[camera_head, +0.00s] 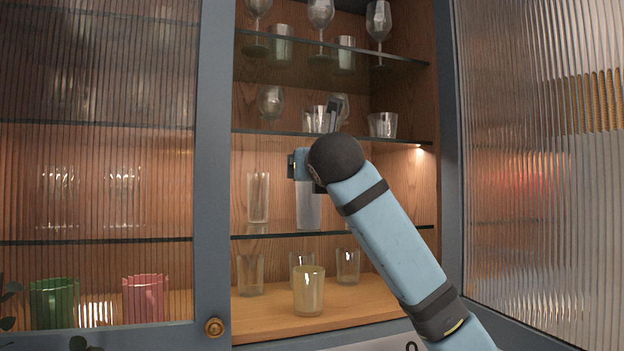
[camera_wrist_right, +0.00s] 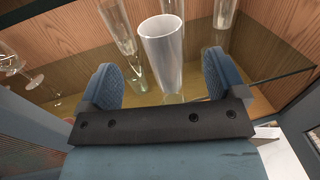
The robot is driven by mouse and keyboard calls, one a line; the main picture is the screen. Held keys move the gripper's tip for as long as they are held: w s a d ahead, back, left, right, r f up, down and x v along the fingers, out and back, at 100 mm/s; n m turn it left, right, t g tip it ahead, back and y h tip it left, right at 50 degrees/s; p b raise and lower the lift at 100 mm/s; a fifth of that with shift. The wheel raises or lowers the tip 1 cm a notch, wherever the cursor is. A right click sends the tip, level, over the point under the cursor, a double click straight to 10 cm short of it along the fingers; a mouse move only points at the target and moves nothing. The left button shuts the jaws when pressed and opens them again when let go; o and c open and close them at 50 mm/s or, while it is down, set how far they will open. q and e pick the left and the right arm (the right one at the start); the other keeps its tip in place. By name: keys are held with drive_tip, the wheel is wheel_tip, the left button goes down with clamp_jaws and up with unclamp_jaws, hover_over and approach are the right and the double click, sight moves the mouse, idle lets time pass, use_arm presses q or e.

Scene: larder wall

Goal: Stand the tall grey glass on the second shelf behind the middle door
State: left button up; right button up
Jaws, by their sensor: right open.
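The tall grey glass (camera_head: 309,213) stands upright on the lowest glass shelf (camera_head: 385,231), one level above the wooden cabinet floor. In the head view its upper part is hidden by my right gripper (camera_head: 299,166). In the right wrist view the glass (camera_wrist_right: 163,52) shows between and beyond the two blue fingers of my right gripper (camera_wrist_right: 160,75). The fingers are open, with a gap visible on both sides of the glass. The middle door (camera_head: 535,150), with fluted glass, is swung open to the right. My left gripper is out of view.
A clear tumbler (camera_head: 258,197) stands left of the grey glass on the same shelf. A yellowish glass (camera_head: 308,291) and several clear tumblers stand on the cabinet floor. Stemmed glasses and tumblers fill the shelves above. The left door (camera_head: 95,190) is shut.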

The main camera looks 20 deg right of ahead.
drive_tip(key=shift+s+a, duration=0.2)
drive_tip(key=shift+s, duration=1.05)
drive_tip(key=shift+f, duration=0.1)
